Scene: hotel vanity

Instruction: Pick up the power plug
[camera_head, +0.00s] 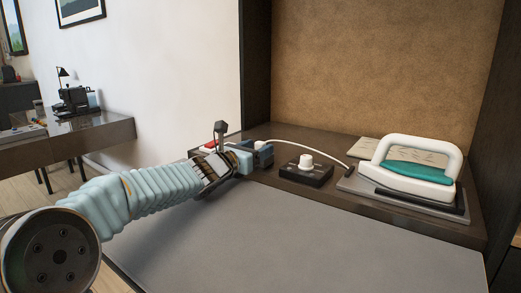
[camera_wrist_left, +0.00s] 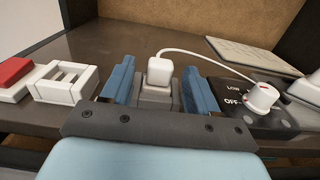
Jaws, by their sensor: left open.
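The power plug (camera_wrist_left: 159,70) is a small white block with rounded edges in the left wrist view. It sits upright on a grey block (camera_wrist_left: 155,96), with a white cord (camera_wrist_left: 215,60) running off to the right. My left gripper (camera_wrist_left: 160,78) is open, with one blue finger on each side of the plug and visible gaps between. The cord (camera_head: 310,147) curves from there toward the iron. My right gripper is not in view.
A black control box with a white knob (camera_head: 306,161) stands right of the gripper. A white and teal iron (camera_head: 418,170) rests on a grey plate farther right. A white slotted block (camera_wrist_left: 65,82) and a red button (camera_wrist_left: 13,71) lie left. The grey mat (camera_head: 300,235) is clear.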

